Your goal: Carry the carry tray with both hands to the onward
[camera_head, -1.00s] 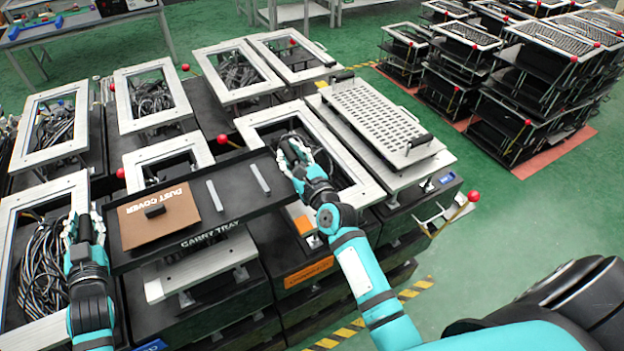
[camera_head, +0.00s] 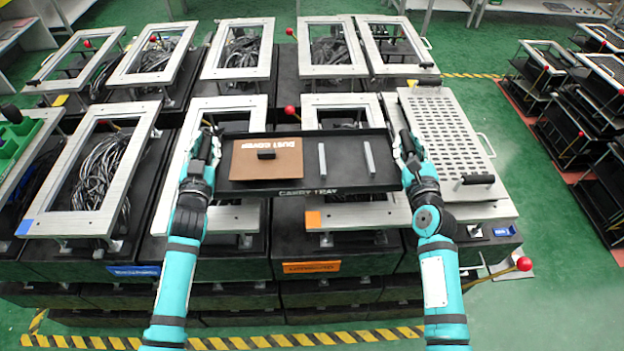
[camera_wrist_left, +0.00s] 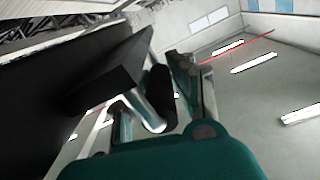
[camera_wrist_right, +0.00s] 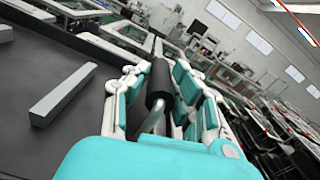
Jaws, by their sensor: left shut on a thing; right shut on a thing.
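The black carry tray (camera_head: 345,187) hangs level above the fixtures in the head view, held at both ends. A brown dust cover (camera_head: 255,166) with a dark handle lies on its left part, and two light bars (camera_head: 322,159) stand apart on its right part. My left gripper (camera_head: 211,145) is shut on the tray's left handle. My right gripper (camera_head: 406,148) is shut on the right handle (camera_wrist_right: 159,82), a black grip clear in the right wrist view. The left wrist view shows the tray's dark side (camera_wrist_left: 105,85) close up.
Frame fixtures (camera_head: 240,55) with cables stand in rows below and behind the tray. A perforated plate (camera_head: 445,130) with black handles lies at right. An orange label (camera_head: 311,267) marks the bench front. Green floor is open at right; stacked racks (camera_head: 590,130) stand beyond.

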